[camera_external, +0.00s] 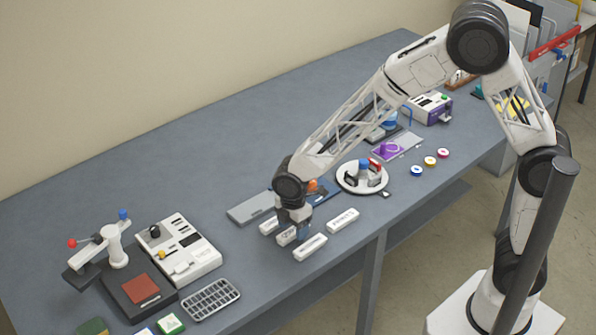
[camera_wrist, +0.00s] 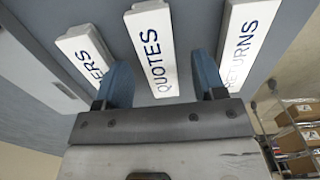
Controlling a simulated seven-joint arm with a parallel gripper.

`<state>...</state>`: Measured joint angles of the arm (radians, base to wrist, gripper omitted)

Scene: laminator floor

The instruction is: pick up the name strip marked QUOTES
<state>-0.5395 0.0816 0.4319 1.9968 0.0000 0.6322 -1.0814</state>
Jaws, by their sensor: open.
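The white name strip marked QUOTES (camera_wrist: 152,48) lies between my two blue fingers in the wrist view, its far end sticking out beyond them. My gripper (camera_wrist: 163,82) is open, with one finger on each side of this strip; a gap shows on both sides. In the external view, my gripper (camera_external: 303,233) points down among the white strips, and the strip under it (camera_external: 286,236) is partly hidden. A strip ending in ERS (camera_wrist: 88,56) lies to the left, close to the left finger.
More white strips lie close by, at the front (camera_external: 310,247) and right (camera_external: 343,220). A grey plate (camera_external: 250,208) is behind my gripper, and a round white holder (camera_external: 350,181) stands to the right. A wire rack (camera_external: 210,299) lies left. The blue-grey table is clear at the back.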

